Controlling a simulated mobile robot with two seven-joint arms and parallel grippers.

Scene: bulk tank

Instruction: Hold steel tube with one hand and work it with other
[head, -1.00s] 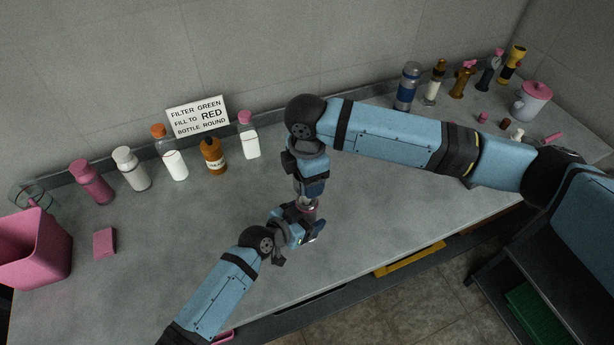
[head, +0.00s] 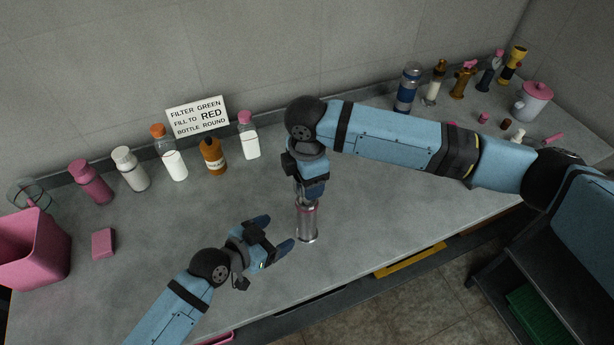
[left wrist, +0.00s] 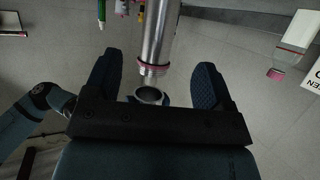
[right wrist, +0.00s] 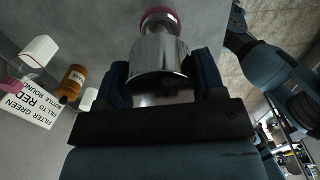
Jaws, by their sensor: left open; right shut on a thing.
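The steel tube (head: 308,225) has a pinkish band and stands roughly upright near the bench's front edge. I cannot tell whether its lower end touches the bench. My right gripper (head: 311,190) is shut on its upper part from above; the shiny metal (right wrist: 164,62) fills the jaws in the right wrist view. My left gripper (head: 275,236) is open, to the left of the tube and apart from it. In the left wrist view the tube (left wrist: 158,35) lies beyond the open fingers. A dark round ring (left wrist: 149,94) shows below the band there; I cannot tell what it belongs to.
Several bottles, including an amber bottle (head: 213,157), line the back beside a sign (head: 198,117). A pink bin (head: 36,252) and a pink block (head: 103,243) are at left. More containers and a lidded pot (head: 532,103) stand at right. The bench middle (head: 390,220) is clear.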

